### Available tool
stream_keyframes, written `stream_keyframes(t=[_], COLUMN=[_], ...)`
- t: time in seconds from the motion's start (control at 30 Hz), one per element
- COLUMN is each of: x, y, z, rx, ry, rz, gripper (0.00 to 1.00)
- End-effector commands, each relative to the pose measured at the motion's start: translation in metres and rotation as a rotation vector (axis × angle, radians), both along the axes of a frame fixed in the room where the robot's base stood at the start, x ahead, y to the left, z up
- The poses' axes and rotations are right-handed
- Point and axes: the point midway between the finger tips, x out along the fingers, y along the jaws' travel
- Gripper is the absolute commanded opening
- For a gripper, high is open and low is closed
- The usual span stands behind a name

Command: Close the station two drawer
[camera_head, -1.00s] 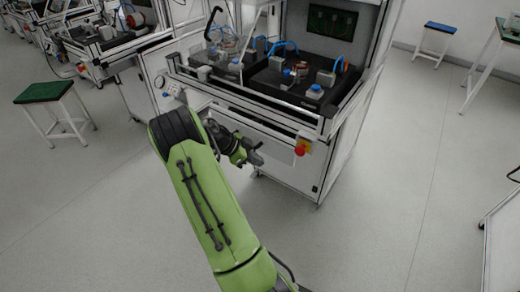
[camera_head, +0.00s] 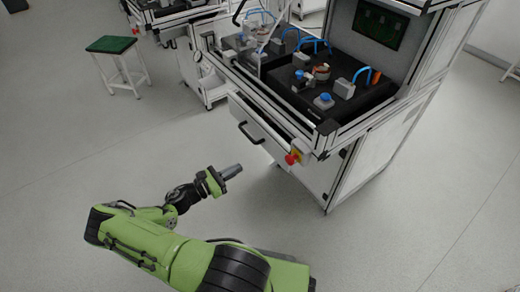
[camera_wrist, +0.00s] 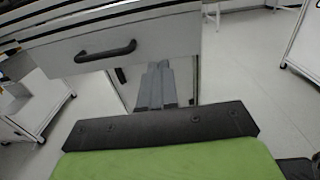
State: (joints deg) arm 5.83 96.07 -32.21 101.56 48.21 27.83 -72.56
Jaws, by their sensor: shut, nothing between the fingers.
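The station two drawer has a pale front panel (camera_head: 272,146) with a black bar handle (camera_head: 248,134), below the worktop. In the wrist view the drawer front (camera_wrist: 160,38) and its handle (camera_wrist: 105,52) fill the upper left. The front seems to stand out from the frame; how far is hard to tell. My gripper (camera_head: 236,170) is shut and empty, below and in front of the drawer, apart from it. Its grey fingers (camera_wrist: 156,82) lie together in the wrist view, below and right of the handle, pointing toward the station.
A red emergency-stop button (camera_head: 291,158) sits at the station's front, right of the handle. The worktop (camera_head: 352,125) carries fixtures and blue hoses. A green-topped stool (camera_head: 111,45) stands far left. The floor in front of the station is clear.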

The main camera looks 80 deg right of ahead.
Motion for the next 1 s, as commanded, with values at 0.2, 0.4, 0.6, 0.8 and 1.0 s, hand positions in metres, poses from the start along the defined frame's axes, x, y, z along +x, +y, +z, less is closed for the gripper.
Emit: stream_keyframes(t=[0.2,0.4,0.6,0.8,1.0], x=[-0.03,-0.059,-0.082,-0.089,-0.089], y=[-0.031,-0.064,-0.091,-0.101,-0.101], z=[-0.001,-0.002,-0.003,-0.001,-0.001], rx=[-0.003,-0.002,-0.002,-0.002,-0.002], ry=[-0.003,-0.006,-0.007,-0.006,-0.006], rz=[-0.009,-0.007,-0.006,-0.003,-0.003], gripper=[0.0,0.0,0.0,0.0,0.0])
